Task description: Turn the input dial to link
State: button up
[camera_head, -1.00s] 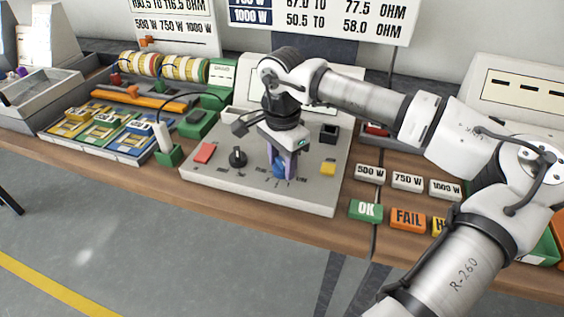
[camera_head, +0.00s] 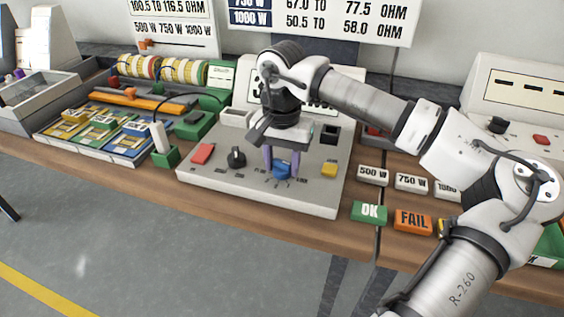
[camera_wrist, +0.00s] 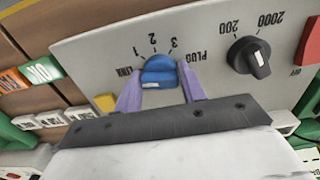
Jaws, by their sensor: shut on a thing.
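The blue input dial (camera_wrist: 158,70) sits on the grey panel, with the labels LINK, 1, 2, 3 and PLUG printed in an arc around it in the wrist view. The blue dial (camera_head: 282,170) also shows in the head view, at the front of the panel. My gripper (camera_wrist: 160,84) points down at the panel and is shut on the dial, one purple finger on each side. It also shows in the head view (camera_head: 281,164). A white mark lies on the dial's side nearest my gripper; I cannot tell which label the dial points to.
A black dial (camera_head: 236,157) marked 200 and 2000 stands left of the blue one in the head view. A red button (camera_head: 203,153) and a yellow button (camera_head: 329,170) flank the dials.

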aim_at(282, 162)
dwell(0.4)
jog(key=o, duration=0.9)
jog(key=shift+r, duration=0.15)
notch_tip(282, 162, up, 14)
jog(key=shift+f, duration=0.2)
